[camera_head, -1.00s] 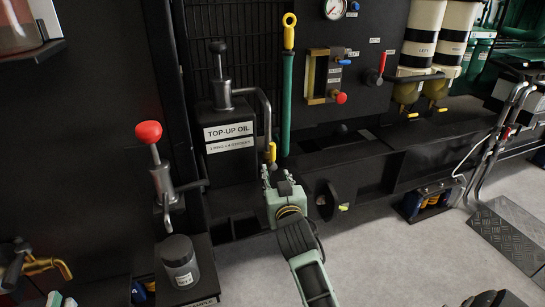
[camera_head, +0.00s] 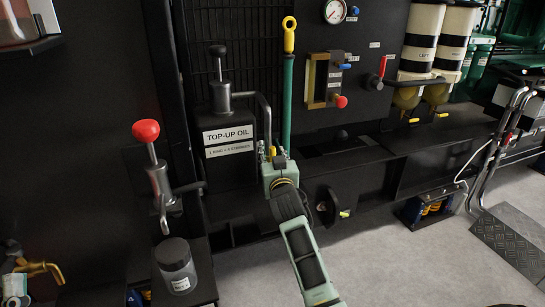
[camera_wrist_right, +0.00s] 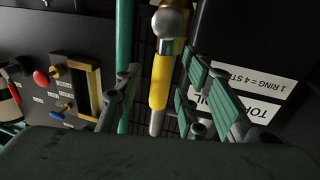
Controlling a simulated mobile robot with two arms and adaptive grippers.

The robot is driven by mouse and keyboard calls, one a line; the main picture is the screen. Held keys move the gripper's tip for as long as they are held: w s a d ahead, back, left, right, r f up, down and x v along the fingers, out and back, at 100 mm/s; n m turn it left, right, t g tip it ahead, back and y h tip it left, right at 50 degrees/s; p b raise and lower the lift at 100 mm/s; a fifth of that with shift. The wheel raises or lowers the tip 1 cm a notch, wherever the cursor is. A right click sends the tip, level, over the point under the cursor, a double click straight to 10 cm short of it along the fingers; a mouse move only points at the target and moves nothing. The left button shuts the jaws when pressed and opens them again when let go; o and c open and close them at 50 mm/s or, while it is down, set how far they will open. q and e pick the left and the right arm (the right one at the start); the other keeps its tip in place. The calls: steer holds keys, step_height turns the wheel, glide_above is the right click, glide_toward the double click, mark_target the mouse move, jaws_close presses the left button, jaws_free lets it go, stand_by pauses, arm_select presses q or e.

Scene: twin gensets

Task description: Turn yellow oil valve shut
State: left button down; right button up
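The yellow oil valve lever (camera_head: 273,151) hangs at the spout end of the black top-up oil tank (camera_head: 224,172). In the right wrist view the yellow lever (camera_wrist_right: 160,82) stands between the spread fingers, below a round metal end, with gaps visible on both sides. My right gripper (camera_head: 268,153) is at the lever in the head view; in the wrist view its fingers (camera_wrist_right: 163,100) are open and apart from it. A pale green part at the lower left edge looks like my left gripper (camera_head: 14,286); its fingers cannot be made out.
A green rod with a yellow ring (camera_head: 289,35) stands close behind the spout. A red-knobbed pump (camera_head: 147,133) and a jar (camera_head: 176,264) stand to the left. A gauge panel (camera_head: 365,60) is at the right. Grey floor (camera_head: 390,255) is open in front.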

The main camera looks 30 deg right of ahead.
steer(key=shift+c, duration=0.2)
jaws_close()
stand_by(0.4)
